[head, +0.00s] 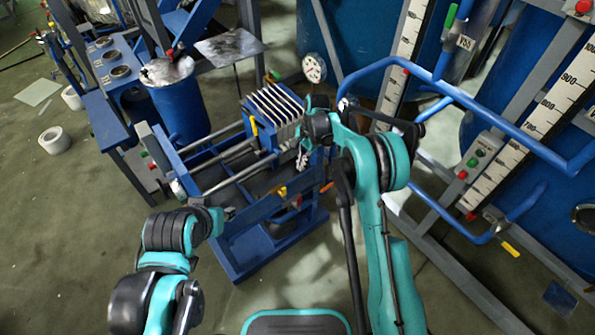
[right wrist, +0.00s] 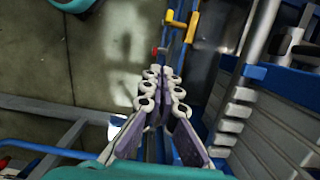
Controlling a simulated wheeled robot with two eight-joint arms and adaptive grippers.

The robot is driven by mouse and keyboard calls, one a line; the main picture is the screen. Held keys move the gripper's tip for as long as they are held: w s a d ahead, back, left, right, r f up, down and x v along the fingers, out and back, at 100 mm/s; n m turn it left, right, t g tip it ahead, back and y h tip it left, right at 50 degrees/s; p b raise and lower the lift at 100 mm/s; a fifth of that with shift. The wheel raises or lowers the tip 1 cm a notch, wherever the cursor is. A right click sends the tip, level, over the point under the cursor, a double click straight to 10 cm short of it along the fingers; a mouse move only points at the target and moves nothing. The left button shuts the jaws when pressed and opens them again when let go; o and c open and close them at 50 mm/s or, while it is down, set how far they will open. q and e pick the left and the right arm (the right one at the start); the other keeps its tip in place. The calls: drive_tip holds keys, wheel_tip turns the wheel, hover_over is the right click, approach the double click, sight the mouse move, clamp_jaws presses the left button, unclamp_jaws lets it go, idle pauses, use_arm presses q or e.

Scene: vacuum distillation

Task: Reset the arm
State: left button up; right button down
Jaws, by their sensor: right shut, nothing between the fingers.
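My right arm (head: 371,230) is teal and black and reaches up and forward in the middle of the head view. Its gripper (head: 303,158) is small there, close to the plate stack of a blue filter press, partly hidden by my wrist. In the right wrist view the gripper (right wrist: 163,80) shows its pale linked fingers with purplish pads, tips together and nothing between them. Below the tips are a blue frame and a yellow handle (right wrist: 192,27). My left arm (head: 165,260) is bent at the lower left of the head view; I cannot make out its gripper.
The blue press frame (head: 248,252) with its pale plates (head: 272,108) stands directly ahead. Blue pipe rails (head: 455,92) and scaled tanks (head: 545,110) crowd the right. A blue barrel (head: 178,105) stands at the left. Open green floor (head: 70,210) lies at the far left.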

drive_tip(key=shift+v, duration=0.95)
drive_tip(key=s+d+r+n+t, duration=0.2)
drive_tip(key=s+d+r, duration=0.3)
drive_tip(key=r, duration=0.5)
drive_tip(key=s+d+r+n+t, duration=0.2)
drive_tip(key=s+d+r+n, duration=0.1)
drive_tip(key=s+r, duration=0.55)
drive_tip(key=s+d+n+t+h, duration=0.1)
drive_tip(key=s+d+n+t, duration=0.1)
drive_tip(key=s, duration=0.6)
drive_tip(key=s+d+r+n+t+h, duration=0.1)
drive_tip(key=s+d+n+t, duration=0.1)
drive_tip(key=s+d, duration=0.3)
drive_tip(key=s+n, duration=0.1)
drive_tip(key=s, duration=0.3)
drive_tip(key=shift+r+n+t, duration=0.15)
drive_tip(key=shift+n+t, duration=0.15)
drive_tip(key=shift+n, duration=0.1)
drive_tip(key=shift+a, duration=0.1)
